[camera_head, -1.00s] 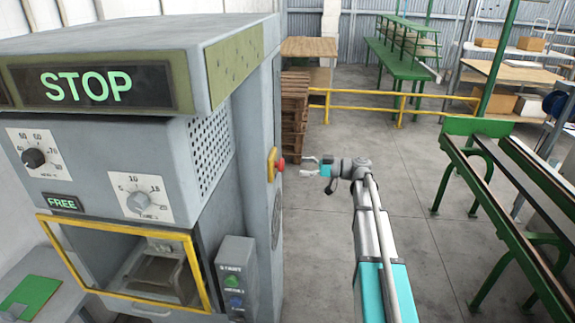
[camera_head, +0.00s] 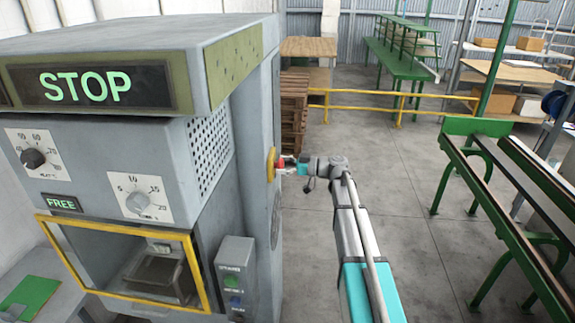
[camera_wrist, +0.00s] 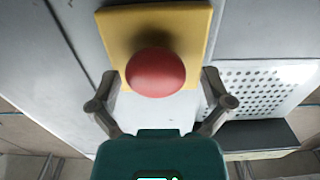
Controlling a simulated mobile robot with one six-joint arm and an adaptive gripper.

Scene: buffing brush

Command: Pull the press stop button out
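The press stop button is a red mushroom knob on a yellow plate on the right side of the grey press. In the head view the red button (camera_head: 281,162) sits at my gripper's tip, and its yellow plate (camera_head: 270,165) is just left of it. In the wrist view the red button (camera_wrist: 155,72) is in the upper middle, in front of the yellow plate (camera_wrist: 190,30). My gripper (camera_wrist: 160,80) is open, with one finger on each side of the knob. Gaps show between the fingers and the knob. In the head view my gripper (camera_head: 288,163) reaches the button from the right.
The press (camera_head: 130,100) shows a lit STOP display and a FREE sign. A yellow rail (camera_head: 400,108) and green rack (camera_head: 510,170) stand to the right. The floor between is clear.

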